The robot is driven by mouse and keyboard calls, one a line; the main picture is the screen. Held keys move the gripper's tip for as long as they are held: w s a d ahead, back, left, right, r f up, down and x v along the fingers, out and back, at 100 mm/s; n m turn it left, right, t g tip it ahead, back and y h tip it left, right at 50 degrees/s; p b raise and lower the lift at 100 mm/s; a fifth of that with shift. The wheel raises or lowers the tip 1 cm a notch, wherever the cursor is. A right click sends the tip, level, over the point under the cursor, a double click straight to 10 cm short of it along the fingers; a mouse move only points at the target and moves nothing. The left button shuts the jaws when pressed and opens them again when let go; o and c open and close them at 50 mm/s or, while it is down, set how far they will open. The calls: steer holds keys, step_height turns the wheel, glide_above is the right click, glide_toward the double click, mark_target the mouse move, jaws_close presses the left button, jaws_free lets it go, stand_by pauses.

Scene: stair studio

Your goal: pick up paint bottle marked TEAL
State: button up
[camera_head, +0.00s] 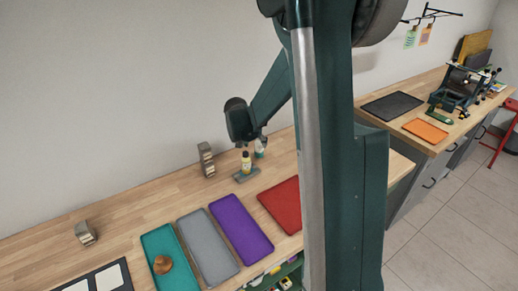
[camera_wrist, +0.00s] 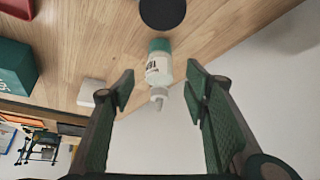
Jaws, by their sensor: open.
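In the wrist view a small white bottle with a teal band (camera_wrist: 158,66) and a white nozzle shows between the finger pads of my gripper (camera_wrist: 158,82). Its label lettering is too small to read surely. Both fingers are apart, with a gap to the bottle on each side. In the head view my gripper (camera_head: 252,142) hangs low over the wooden bench. A pale bottle with a teal part (camera_head: 260,151) stands just below it to the right. A bottle with yellow (camera_head: 246,162) is to its left, nearer the camera.
A grey-green piece (camera_head: 246,175) lies below the yellow bottle. Red (camera_head: 281,205), purple (camera_head: 240,229), grey (camera_head: 208,248) and teal (camera_head: 158,240) trays line the bench front. A metallic block (camera_head: 206,160) stands left of the gripper. A dark disc (camera_wrist: 162,12) is beyond the bottle.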

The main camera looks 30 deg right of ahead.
mark_target(259, 147)
steer(key=shift+x, duration=1.15)
steer(key=shift+f, duration=0.1)
steer(key=shift+b+x, duration=0.8)
steer(key=shift+x, duration=1.7)
steer(key=c, duration=1)
steer(key=shift+r, duration=0.25)
step_height(259, 147, up, 10)
steer(key=shift+f+p, duration=0.15)
steer(key=shift+p, duration=0.8)
steer(key=shift+c, duration=0.2)
